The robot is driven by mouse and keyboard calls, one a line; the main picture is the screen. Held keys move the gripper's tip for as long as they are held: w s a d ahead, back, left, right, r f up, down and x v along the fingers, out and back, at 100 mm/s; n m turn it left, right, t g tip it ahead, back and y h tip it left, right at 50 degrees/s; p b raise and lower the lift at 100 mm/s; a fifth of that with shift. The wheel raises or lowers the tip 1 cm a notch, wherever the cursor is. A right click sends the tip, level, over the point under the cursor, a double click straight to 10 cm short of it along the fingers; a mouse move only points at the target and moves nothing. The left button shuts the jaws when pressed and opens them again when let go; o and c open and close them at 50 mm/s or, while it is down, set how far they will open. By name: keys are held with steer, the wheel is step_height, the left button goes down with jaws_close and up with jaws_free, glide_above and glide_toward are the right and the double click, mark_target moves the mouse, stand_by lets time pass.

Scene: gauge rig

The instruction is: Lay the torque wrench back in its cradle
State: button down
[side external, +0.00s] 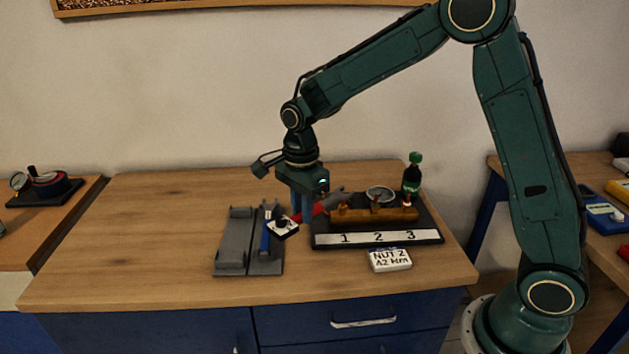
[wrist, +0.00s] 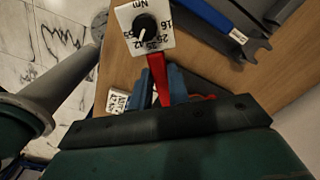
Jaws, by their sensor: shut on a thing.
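The torque wrench (side external: 312,211) has a red shaft, a grey head at its right end and a white dial plate with a black knob at its left end. My gripper (side external: 302,207) points down with its blue fingers shut on the red shaft. In the wrist view the shaft (wrist: 156,72) lies between the fingers of my gripper (wrist: 161,80), with the dial plate (wrist: 145,28) beyond them. The grey cradle (side external: 236,240) lies on the bench left of my gripper. The dial plate is beside the cradle's right edge; whether they touch cannot be told.
A blue-handled tool (side external: 266,231) lies on the cradle's right part. The dark gauge rig (side external: 432,236), marked 1 2 3, stands close on the right with a gauge (side external: 380,193) and a green-capped bottle (side external: 411,181). A card (side external: 390,259) lies before it. The bench's left side is clear.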

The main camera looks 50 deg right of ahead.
steer(key=w+a+n, duration=0.8)
steer(key=w+n, duration=0.1)
steer(key=w, duration=0.4)
steer(key=shift+w+a+f+n, duration=0.25)
steer(key=shift+w+a+n, duration=0.1)
steer(key=shift+a+n, duration=0.05)
steer(key=shift+f, duration=0.15)
steer(key=shift+f, duration=3.35)
steer(key=c, duration=1.3)
jaws_free()
steer(key=shift+o, duration=0.2)
